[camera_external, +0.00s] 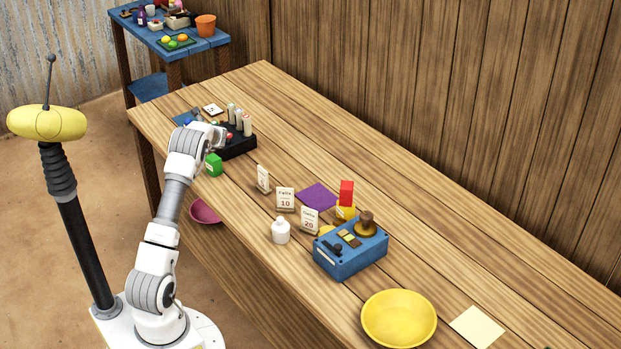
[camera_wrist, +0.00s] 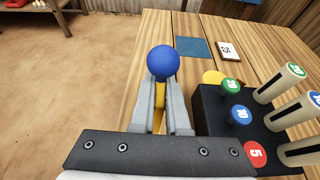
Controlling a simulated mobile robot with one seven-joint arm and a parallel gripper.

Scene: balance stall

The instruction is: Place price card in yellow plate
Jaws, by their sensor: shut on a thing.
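The yellow plate (camera_external: 399,318) is a round, empty-looking dish at the near right of the table. A white price card marked 25 lies flat in the wrist view (camera_wrist: 228,50); it also shows at the far left of the table (camera_external: 213,109). Other price cards stand upright mid-table, one marked 10 (camera_external: 285,199) and one marked 20 (camera_external: 309,220). My gripper (camera_wrist: 160,105) is at the table's left edge, beside the black rack. It is shut on a yellow piece with a blue ball (camera_wrist: 163,62) at its far end. It does not touch the flat card.
A black rack (camera_wrist: 225,125) with numbered pegs stands right of my gripper. A green block (camera_external: 213,165), white bottle (camera_external: 280,231), purple cloth (camera_external: 318,196) and blue scale box (camera_external: 350,255) lie along the table. A pale square card (camera_external: 477,327) lies right of the plate.

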